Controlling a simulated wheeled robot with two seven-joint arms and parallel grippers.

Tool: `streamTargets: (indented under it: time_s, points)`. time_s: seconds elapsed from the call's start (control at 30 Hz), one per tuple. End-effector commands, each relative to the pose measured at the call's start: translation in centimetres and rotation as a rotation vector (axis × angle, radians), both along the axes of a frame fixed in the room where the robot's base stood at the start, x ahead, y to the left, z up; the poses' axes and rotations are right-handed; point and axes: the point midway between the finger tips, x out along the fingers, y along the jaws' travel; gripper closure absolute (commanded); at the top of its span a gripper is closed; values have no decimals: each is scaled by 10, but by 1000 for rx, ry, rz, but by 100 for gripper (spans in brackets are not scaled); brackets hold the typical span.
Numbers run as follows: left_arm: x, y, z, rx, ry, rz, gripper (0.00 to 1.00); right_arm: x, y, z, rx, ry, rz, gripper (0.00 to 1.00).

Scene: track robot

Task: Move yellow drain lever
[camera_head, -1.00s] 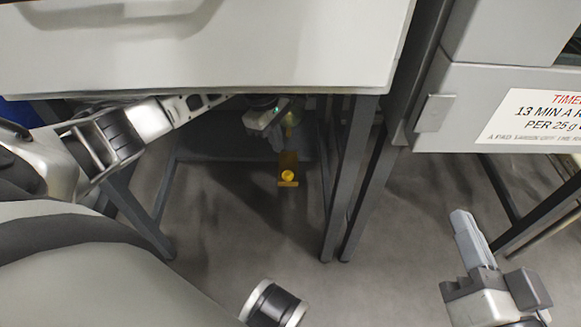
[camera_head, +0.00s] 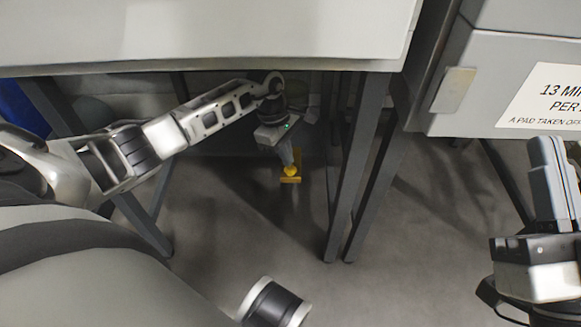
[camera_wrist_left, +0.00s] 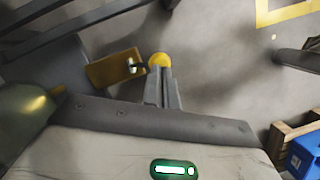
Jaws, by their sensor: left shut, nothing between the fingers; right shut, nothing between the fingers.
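The yellow drain lever (camera_head: 291,178) hangs under the grey machine, between its legs. In the left wrist view, it has a yellow plate (camera_wrist_left: 113,68) and a round yellow knob (camera_wrist_left: 159,61). My left gripper (camera_head: 294,166) reaches under the machine from the left and points down at the lever. Its fingers (camera_wrist_left: 161,88) are shut and empty, with the tips at the knob; I cannot tell whether they touch it. My right gripper (camera_head: 546,142) is shut and empty at the right, away from the lever, pointing up in the picture.
The grey machine body (camera_head: 210,35) hangs over my left arm. Dark metal legs (camera_head: 352,165) stand right of the lever. A second machine with a printed sign (camera_head: 560,97) is at the right. In the left wrist view, a blue box (camera_wrist_left: 304,155) lies near a wooden frame. Open floor lies below.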

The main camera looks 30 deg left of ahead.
Motion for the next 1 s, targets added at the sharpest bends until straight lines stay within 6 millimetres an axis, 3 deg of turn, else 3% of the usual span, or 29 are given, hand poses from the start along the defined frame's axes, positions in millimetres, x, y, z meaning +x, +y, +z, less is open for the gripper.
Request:
streamTargets:
  time_s: [0.33, 0.6, 0.8, 1.0]
  points:
    - [0, 0, -2, 0, 0, 0, 100, 0, 0, -1, -1, -1, 0, 100]
    - [0, 1, -29, 3, 0, 1, 100, 0, 0, -24, -1, 2, 0, 100]
    - [0, 1, -45, 2, 0, 1, 100, 0, 2, -24, -2, 11, 2, 100]
    - [0, 0, -47, 1, -1, 0, 100, 0, 2, -25, 0, 12, 3, 100]
